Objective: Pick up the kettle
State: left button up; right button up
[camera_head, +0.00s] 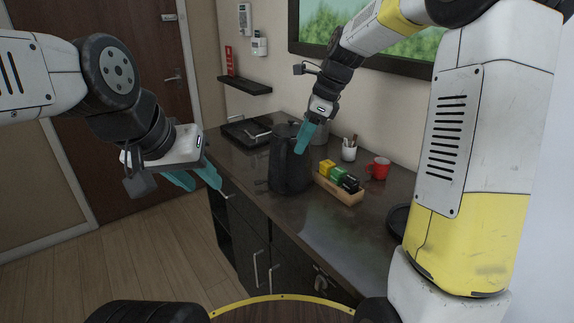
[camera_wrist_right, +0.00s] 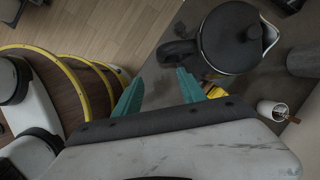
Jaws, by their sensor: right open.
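The dark kettle (camera_head: 290,165) stands upright on the dark vanity counter (camera_head: 330,225). In the right wrist view the kettle (camera_wrist_right: 231,36) is seen from above, its black handle (camera_wrist_right: 178,52) pointing left. My right gripper (camera_head: 303,140) is by the kettle's upper part. In the right wrist view my right gripper (camera_wrist_right: 160,76) is open and empty, with the handle just beyond the tip of its right finger; whether they touch is unclear. My left gripper (camera_head: 198,180) is open and empty, off the counter's left front edge.
A wooden box (camera_head: 340,188) with yellow, green and black packets is right of the kettle. A red mug (camera_head: 378,168), a white cup (camera_head: 349,152) with sticks and a dark tray (camera_head: 243,131) also stand there.

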aim_at(283, 171)
jog(key=shift+m, duration=0.6)
jog(key=x, duration=1.3)
jog(key=shift+w+a, duration=0.2)
jog(key=shift+w, duration=0.15)
grip_shut()
jog(key=shift+r, duration=0.1)
jog(key=shift+w, duration=0.1)
jog(key=shift+r, duration=0.15)
